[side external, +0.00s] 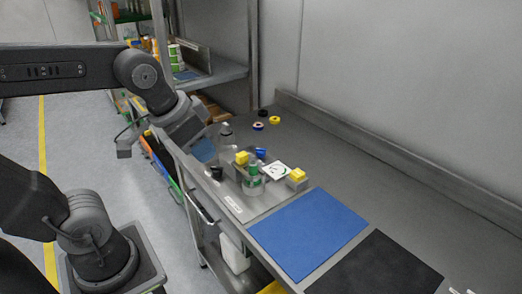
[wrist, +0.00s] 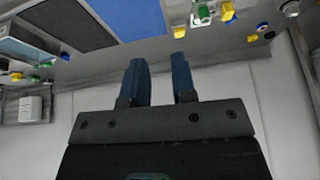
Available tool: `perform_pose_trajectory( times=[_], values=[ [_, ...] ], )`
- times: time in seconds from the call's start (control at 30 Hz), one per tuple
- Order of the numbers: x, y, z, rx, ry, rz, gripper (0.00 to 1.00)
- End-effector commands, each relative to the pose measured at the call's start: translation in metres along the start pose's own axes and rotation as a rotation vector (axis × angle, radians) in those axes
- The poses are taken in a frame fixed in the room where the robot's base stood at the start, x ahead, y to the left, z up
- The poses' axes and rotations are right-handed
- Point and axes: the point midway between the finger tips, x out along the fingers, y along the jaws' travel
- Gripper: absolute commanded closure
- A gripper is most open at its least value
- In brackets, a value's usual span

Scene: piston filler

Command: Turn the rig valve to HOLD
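The filler rig stands on a grey plate (side external: 232,204) on the bench in the side view. It has a clear bottle with a green band (side external: 252,184), a yellow block (side external: 242,158), a blue part (side external: 261,153) and a white card with a dial-like mark (side external: 277,171). A yellow-topped block (side external: 297,176) sits to its right. Which part is the valve handle, and its setting, are too small to tell. My gripper (wrist: 159,58) is open and empty in the wrist view. In the side view it hangs left of the rig, apart from it.
A blue mat (side external: 308,232) and a black mat (side external: 376,268) lie right of the rig. Small yellow (side external: 275,120) and black (side external: 262,112) rings lie behind. A wall bounds the bench's back. The bench between rings and wall is clear. A shelf (side external: 212,76) stands behind left.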

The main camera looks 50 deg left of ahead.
Motion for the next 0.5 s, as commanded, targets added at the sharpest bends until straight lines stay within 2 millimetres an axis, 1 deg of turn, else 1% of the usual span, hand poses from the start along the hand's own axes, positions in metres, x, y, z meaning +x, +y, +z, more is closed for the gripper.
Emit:
perform_pose_trajectory(
  times=[0.03, 0.07, 0.1, 0.17, 0.2, 0.27, 0.3, 0.37, 0.4, 0.47, 0.5],
  values=[
    [0.002, -0.006, -0.018, 0.016, -0.024, -0.006, 0.7],
    [0.003, -0.01, -0.029, 0.031, -0.04, -0.009, 0.67],
    [0.005, -0.016, -0.044, 0.052, -0.059, -0.012, 0.64],
    [0.011, -0.025, -0.067, 0.085, -0.091, -0.015, 0.58],
    [0.015, -0.033, -0.082, 0.105, -0.11, -0.016, 0.54],
    [0.024, -0.044, -0.103, 0.138, -0.14, -0.015, 0.48],
    [0.032, -0.052, -0.117, 0.159, -0.16, -0.013, 0.44],
    [0.044, -0.066, -0.136, 0.19, -0.19, -0.009, 0.4],
    [0.054, -0.075, -0.147, 0.211, -0.211, -0.004, 0.4],
    [0.07, -0.089, -0.164, 0.241, -0.239, 0.004, 0.4],
    [0.081, -0.1, -0.174, 0.261, -0.259, 0.01, 0.4]
  ],
)
